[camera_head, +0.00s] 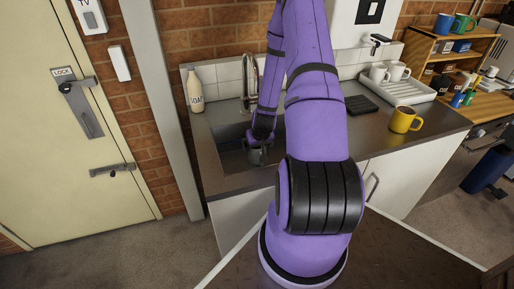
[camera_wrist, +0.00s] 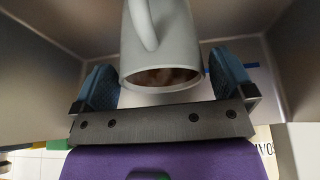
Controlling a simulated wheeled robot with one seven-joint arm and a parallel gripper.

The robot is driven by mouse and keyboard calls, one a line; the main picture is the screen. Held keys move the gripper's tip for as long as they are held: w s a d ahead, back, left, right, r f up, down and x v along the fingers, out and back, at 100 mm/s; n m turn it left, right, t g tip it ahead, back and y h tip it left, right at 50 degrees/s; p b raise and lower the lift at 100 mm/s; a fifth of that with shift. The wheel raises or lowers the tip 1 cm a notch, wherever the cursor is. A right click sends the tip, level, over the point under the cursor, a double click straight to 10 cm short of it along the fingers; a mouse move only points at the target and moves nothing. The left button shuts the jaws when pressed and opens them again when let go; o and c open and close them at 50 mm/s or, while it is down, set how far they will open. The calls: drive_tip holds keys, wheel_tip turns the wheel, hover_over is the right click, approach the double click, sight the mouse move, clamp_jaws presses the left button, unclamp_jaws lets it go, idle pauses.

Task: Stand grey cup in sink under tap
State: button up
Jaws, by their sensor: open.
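The grey cup (camera_head: 257,156) is down in the sink (camera_head: 232,160), just below my gripper (camera_head: 262,138). In the wrist view the cup (camera_wrist: 165,40) is between the two blue finger pads of my open gripper (camera_wrist: 164,82), with a narrow gap on each side. The chrome tap (camera_head: 249,80) rises at the sink's back edge, behind my gripper; my arm partly covers this area.
A soap bottle (camera_head: 195,92) stands left of the tap. A yellow mug (camera_head: 404,119), a black ridged mat (camera_head: 362,105) and a white rack (camera_head: 405,92) with pale mugs are on the counter to the right. The sink walls (camera_wrist: 50,70) are close around my gripper.

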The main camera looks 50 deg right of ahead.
drive_tip(key=a+r+n, duration=0.1)
drive_tip(key=a+r, duration=0.5)
drive_tip(key=r, duration=0.5)
drive_tip(key=a+r+n+t, duration=0.1)
drive_tip(key=a+r, duration=0.4)
drive_tip(key=r, duration=0.6)
drive_tip(key=a+r+n, duration=0.2)
drive_tip(key=a+r, duration=0.4)
drive_tip(key=r, duration=0.5)
drive_tip(key=s+a+r+n+y, duration=0.2)
drive_tip(key=s+a+r, duration=1.1)
drive_tip(key=s, duration=0.5)
drive_tip(key=shift+a+r, duration=0.2)
drive_tip(key=shift+r, duration=0.75)
